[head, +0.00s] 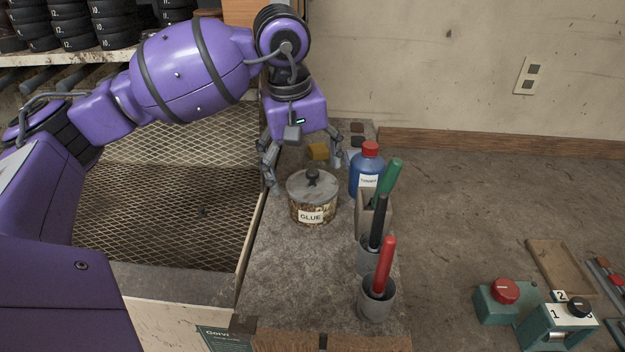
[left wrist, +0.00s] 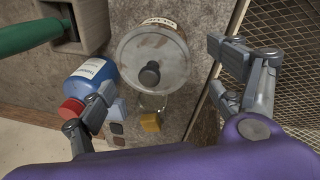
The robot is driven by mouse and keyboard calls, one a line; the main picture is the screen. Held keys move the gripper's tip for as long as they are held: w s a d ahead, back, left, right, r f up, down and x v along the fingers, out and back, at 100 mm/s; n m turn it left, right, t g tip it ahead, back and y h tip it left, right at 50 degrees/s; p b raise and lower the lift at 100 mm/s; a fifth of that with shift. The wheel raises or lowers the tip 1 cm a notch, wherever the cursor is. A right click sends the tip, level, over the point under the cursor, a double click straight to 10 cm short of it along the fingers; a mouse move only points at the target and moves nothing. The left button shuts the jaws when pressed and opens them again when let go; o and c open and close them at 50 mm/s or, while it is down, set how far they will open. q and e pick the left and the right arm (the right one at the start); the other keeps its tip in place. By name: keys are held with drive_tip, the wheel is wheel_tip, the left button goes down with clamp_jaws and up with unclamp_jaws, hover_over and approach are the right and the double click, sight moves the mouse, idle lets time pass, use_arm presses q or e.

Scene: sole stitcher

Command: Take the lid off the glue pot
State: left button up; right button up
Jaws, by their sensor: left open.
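The glue pot (head: 312,212) stands upright on the narrow bench, with a brown-stained body and a label reading GLUE. Its round grey metal lid (head: 297,188) sits on top, with a dark knob (head: 313,177) in the middle. In the left wrist view the lid (left wrist: 173,52) and knob (left wrist: 150,74) are seen from above, ahead of the fingers. My left gripper (head: 303,168) is open and empty, above and behind the pot; its fingers (left wrist: 165,85) are spread apart and do not touch the knob. My right gripper is not in view.
A blue bottle with a red cap (head: 367,172) stands close right of the pot. Holders with green (head: 386,180), black and red-handled tools line the bench's right edge. A yellow block (head: 318,151) lies behind the pot. A mesh tray (head: 170,190) is at left.

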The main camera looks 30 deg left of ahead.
use_arm(q)
drive_tip(key=shift+w+f, duration=0.25)
drive_tip(key=shift+f, duration=0.95)
drive_tip(key=c, duration=1.5)
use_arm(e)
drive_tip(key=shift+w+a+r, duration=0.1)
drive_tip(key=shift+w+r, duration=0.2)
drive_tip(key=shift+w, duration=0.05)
use_arm(q)
drive_tip(key=shift+c, duration=0.2)
drive_tip(key=shift+w+r, duration=0.1)
drive_tip(key=shift+r, duration=0.45)
wheel_tip(320, 180, up, 3)
drive_tip(key=shift+f, duration=0.2)
drive_tip(key=s+r+b, duration=0.2)
drive_tip(key=s+r, duration=0.7)
drive_tip(key=s, duration=0.5)
drive_tip(key=shift+a+r+b, duration=0.15)
drive_tip(key=shift+a+b, duration=0.15)
drive_tip(key=shift+b, duration=0.05)
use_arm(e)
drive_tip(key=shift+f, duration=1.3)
use_arm(q)
drive_tip(key=shift+s, duration=0.15)
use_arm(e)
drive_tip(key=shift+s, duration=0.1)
